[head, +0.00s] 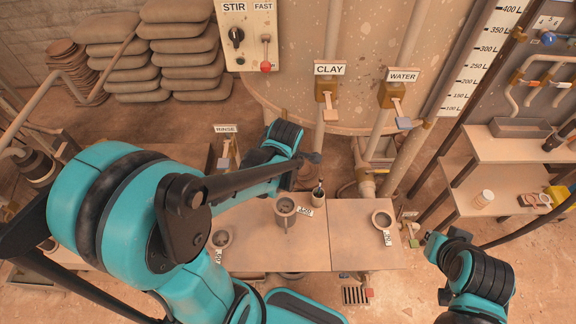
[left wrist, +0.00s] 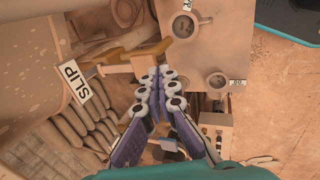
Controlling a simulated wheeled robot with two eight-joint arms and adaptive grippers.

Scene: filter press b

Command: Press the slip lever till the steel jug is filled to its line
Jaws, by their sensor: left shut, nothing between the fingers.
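My left gripper (left wrist: 160,72) is shut and empty, with its fingertips at a pale block-ended lever (left wrist: 145,62) beside the SLIP label (left wrist: 74,82). I cannot tell whether they touch. In the head view my left gripper (head: 306,172) is small and dark, in front of the tank; my arm hides the SLIP label there. A round grey-brown jug with a tag (head: 285,207) stands on the table near the gripper; it also shows in the left wrist view (left wrist: 183,25).
The CLAY lever (head: 330,96) and WATER lever (head: 400,108) stick out from the tank to the right. A dark bottle-like thing in a small cup (head: 318,194) stands behind the middle jug. A shelf unit (head: 510,150) is at the right. The table's front right (head: 345,255) is clear.

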